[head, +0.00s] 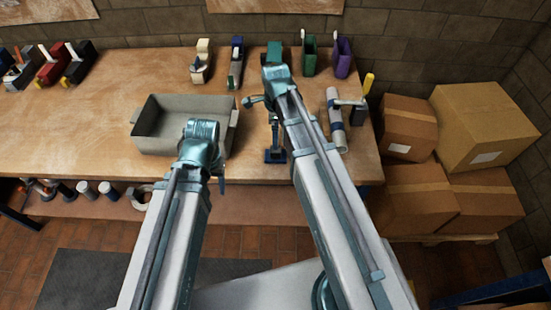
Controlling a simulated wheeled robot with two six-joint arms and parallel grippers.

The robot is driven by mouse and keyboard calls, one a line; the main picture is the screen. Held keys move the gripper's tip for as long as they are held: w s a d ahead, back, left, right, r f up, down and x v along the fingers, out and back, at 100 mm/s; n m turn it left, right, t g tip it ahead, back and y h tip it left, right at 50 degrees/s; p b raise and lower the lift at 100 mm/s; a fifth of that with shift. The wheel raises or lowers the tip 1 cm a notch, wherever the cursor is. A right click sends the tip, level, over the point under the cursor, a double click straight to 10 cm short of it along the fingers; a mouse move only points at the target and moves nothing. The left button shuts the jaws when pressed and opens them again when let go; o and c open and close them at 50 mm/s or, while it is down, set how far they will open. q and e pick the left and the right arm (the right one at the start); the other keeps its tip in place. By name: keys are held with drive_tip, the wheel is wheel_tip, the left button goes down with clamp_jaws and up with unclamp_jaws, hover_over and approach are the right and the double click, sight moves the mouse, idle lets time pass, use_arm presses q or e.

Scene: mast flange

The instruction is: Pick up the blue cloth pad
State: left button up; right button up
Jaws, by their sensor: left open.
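The grey metal tray (165,143) stands on the wooden bench (85,125). Several coloured holders line the back. A grey pipe (335,118) with blue bands and a yellow-handled tool stand at the right. Cardboard boxes (408,200) are stacked right of the bench.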

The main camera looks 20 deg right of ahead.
sight(276, 153)
drive_tip(key=shift+f+b, duration=1.85)
drive_tip(key=shift+f, duration=0.55)
drive_tip(key=shift+f, duration=0.1)
drive_tip(key=f+b, duration=0.5)
drive_tip(key=shift+s+f, duration=0.1)
drive_tip(key=shift+s, duration=0.1)
